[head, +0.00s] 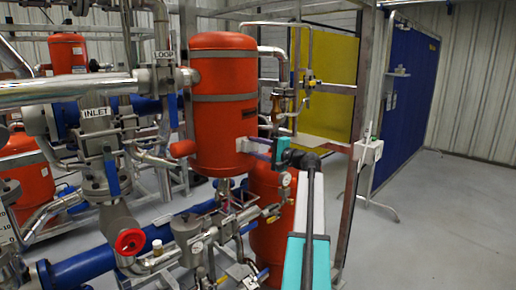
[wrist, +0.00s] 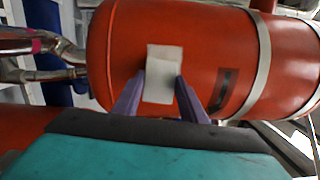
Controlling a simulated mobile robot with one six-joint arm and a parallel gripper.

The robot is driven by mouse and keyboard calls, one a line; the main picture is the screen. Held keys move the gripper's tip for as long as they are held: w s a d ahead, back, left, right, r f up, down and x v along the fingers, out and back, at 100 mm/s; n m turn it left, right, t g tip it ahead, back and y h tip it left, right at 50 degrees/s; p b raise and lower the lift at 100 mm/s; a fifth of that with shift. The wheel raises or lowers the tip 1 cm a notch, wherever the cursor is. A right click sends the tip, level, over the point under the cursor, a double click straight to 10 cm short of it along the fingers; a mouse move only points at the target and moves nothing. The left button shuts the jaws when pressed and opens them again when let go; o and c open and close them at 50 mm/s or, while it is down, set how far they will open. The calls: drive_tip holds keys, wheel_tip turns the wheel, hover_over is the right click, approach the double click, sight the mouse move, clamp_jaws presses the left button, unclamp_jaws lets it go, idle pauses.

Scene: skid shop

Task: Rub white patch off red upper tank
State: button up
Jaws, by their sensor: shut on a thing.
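The red upper tank (head: 222,115) stands upright in the middle of the head view, with steel bands and a small dark label. It fills the upper wrist view (wrist: 120,45), lying sideways there. My gripper (head: 250,146) reaches the tank's lower right side in the head view. In the wrist view its purple fingers (wrist: 160,78) are shut on a pale, roughly rectangular cloth or pad (wrist: 163,62), which lies against or just in front of the tank. I cannot make out a separate white patch; the pad may hide it.
Pipes and a brass valve (head: 276,105) stand close right of the tank. Gauges and valves (head: 190,235) crowd below it. A second red tank (head: 270,225) is underneath. A grey frame post (head: 355,130) rises to the right. The floor (head: 430,220) at right is clear.

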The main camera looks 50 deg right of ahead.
sight(246, 145)
drive_tip(key=shift+w+a, duration=0.25)
drive_tip(key=shift+a, duration=0.55)
drive_tip(key=shift+w+a, duration=0.2)
drive_tip(key=shift+a, duration=0.55)
drive_tip(key=shift+a, duration=0.15)
drive_tip(key=shift+w+a, duration=0.2)
drive_tip(key=shift+a, duration=0.7)
drive_tip(key=shift+w+a, duration=0.2)
drive_tip(key=shift+a, duration=0.65)
drive_tip(key=shift+r, duration=0.1)
drive_tip(key=shift+r, duration=0.6)
drive_tip(key=shift+d, duration=0.2)
drive_tip(key=shift+s+d+b, duration=0.15)
drive_tip(key=shift+s+d, duration=0.1)
drive_tip(key=shift+d, duration=0.65)
drive_tip(key=shift+s+d+b, duration=0.15)
drive_tip(key=shift+s+d, duration=0.05)
drive_tip(key=shift+d, duration=0.65)
